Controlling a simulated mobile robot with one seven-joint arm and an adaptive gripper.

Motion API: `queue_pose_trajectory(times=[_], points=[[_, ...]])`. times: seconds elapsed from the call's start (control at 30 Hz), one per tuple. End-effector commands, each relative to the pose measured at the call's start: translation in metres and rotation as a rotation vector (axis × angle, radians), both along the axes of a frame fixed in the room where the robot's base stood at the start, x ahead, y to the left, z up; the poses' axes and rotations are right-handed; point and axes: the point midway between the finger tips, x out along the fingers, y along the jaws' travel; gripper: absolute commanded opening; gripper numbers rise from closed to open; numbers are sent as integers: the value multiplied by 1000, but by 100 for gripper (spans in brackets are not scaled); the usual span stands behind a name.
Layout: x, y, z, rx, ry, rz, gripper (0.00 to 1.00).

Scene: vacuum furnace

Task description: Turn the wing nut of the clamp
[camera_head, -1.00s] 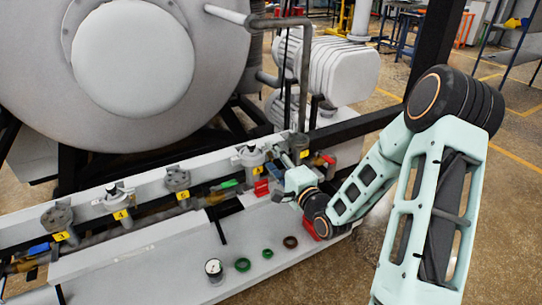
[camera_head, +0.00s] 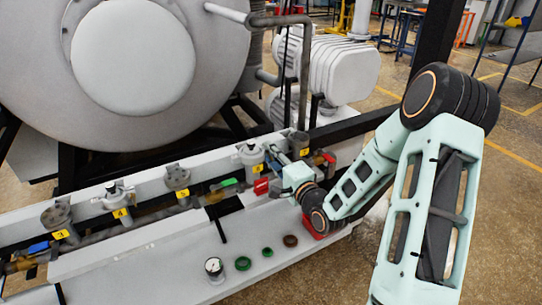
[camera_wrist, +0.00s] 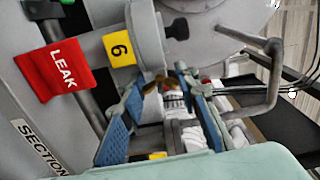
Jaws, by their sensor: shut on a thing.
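The clamp (camera_wrist: 173,101) sits on the pipe beside the yellow label 6, in the middle of the wrist view. Its brass-coloured wing nut (camera_wrist: 152,84) shows between the tips of my gripper (camera_wrist: 160,84). The blue-padded fingers stand on either side of it, and the jaws are shut on the wing nut. In the head view my gripper (camera_head: 277,155) reaches in at the right end of the pipe row, right of label 6. The clamp and wing nut are too small and covered to make out there.
A red LEAK tag (camera_wrist: 64,70) hangs close left of my gripper in the wrist view. In the head view a gauge (camera_head: 214,267) and several rings (camera_head: 243,263) lie on the pale ledge. The large white vessel (camera_head: 135,60) stands behind.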

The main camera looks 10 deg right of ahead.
Motion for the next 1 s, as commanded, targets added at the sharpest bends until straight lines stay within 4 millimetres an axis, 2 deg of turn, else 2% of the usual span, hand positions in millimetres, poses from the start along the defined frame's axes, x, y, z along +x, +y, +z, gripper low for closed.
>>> queue_pose_trajectory(times=[0.1,0.33,0.73,0.77,0.9,1.0], points=[[0,0,-5,-111,-38,1,5],[0,0,-3,-301,-99,0,5],[0,0,-1,-337,-109,0,5],[0,0,-1,-337,-109,0,32],[0,0,-1,-336,-108,0,48],[0,0,-1,-336,-109,0,48]])
